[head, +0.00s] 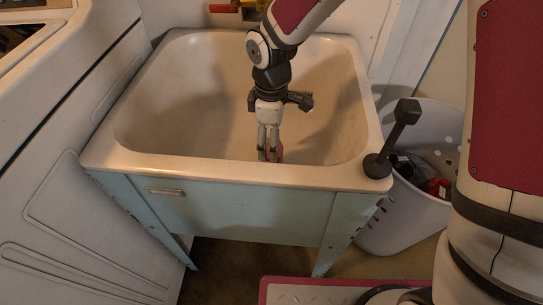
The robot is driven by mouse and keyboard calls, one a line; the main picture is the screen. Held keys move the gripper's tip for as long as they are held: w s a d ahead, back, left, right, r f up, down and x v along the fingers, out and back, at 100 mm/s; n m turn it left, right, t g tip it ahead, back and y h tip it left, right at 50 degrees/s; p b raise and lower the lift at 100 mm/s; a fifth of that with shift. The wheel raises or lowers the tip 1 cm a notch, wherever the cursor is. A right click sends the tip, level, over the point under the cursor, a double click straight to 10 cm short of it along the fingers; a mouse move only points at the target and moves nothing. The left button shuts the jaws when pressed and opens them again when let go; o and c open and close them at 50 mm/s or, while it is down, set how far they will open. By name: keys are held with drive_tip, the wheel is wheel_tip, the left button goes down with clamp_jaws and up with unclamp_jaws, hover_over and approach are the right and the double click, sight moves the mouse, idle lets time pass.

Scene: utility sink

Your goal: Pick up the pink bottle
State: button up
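My gripper (268,154) points down inside the sink (190,85), close behind its front rim. Its two fingers are near each other, and their tips are partly cut off by the rim. A small pink-red patch (280,153) shows right at the fingertips. It may be part of the pink bottle, but the rest of it is hidden by the fingers and the front wall of the sink. I cannot tell whether the fingers are closed on it or only beside it. No other pink bottle is in view.
A dark object with a round base and a block-like end (399,135) stands tilted on the sink's front right corner. A pale perforated basket (390,228) with dark and red items stands at right. A white appliance (60,130) stands at left. A red and yellow item (228,8) is behind the sink.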

wheel_tip(320, 180, down, 5)
drive_tip(key=shift+r+b, duration=0.15)
drive_tip(key=shift+b, duration=0.75)
drive_tip(key=c, duration=1.2)
drive_tip(key=shift+r, duration=0.15)
